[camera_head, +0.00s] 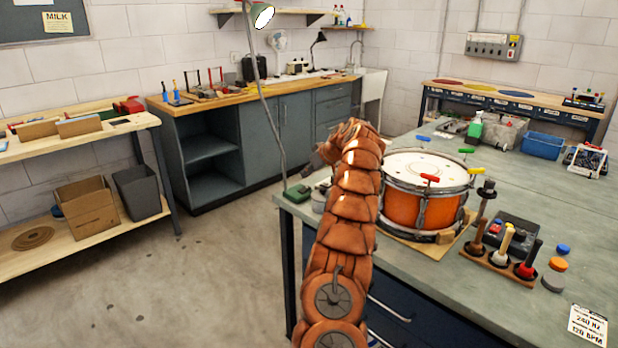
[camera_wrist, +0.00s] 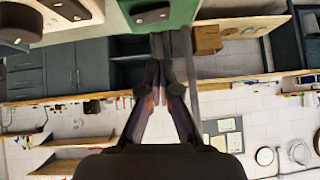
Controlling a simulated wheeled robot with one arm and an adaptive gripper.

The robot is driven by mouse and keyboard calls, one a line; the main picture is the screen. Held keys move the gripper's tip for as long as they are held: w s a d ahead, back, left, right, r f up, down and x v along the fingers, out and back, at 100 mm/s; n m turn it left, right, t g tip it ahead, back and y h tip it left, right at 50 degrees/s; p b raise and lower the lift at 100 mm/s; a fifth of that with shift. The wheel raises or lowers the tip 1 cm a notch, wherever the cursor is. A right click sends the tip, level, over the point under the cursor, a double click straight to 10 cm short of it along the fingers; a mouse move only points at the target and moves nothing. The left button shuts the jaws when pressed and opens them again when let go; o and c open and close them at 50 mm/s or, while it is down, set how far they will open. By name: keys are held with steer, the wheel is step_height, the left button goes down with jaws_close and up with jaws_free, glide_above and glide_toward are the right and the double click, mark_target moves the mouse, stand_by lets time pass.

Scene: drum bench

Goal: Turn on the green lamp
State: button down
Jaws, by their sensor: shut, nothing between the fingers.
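In the head view my gripper (camera_head: 322,157) is a dark shape left of my arm, partly hidden.
Pale bases with dark buttons (camera_wrist: 68,8) lie beside the green one in the wrist view. An orange drum (camera_head: 425,190) stands right of my arm on the bench. A mallet rack (camera_head: 500,262) is nearer on the right. The floor left of the bench is clear.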

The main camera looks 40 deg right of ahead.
steer(key=v, duration=0.3)
steer(key=a+b+v, duration=0.1)
steer(key=v, duration=0.5)
steer(key=shift+s+a+b, duration=0.15)
steer(key=shift+s+b, duration=0.15)
steer(key=shift+b, duration=0.1)
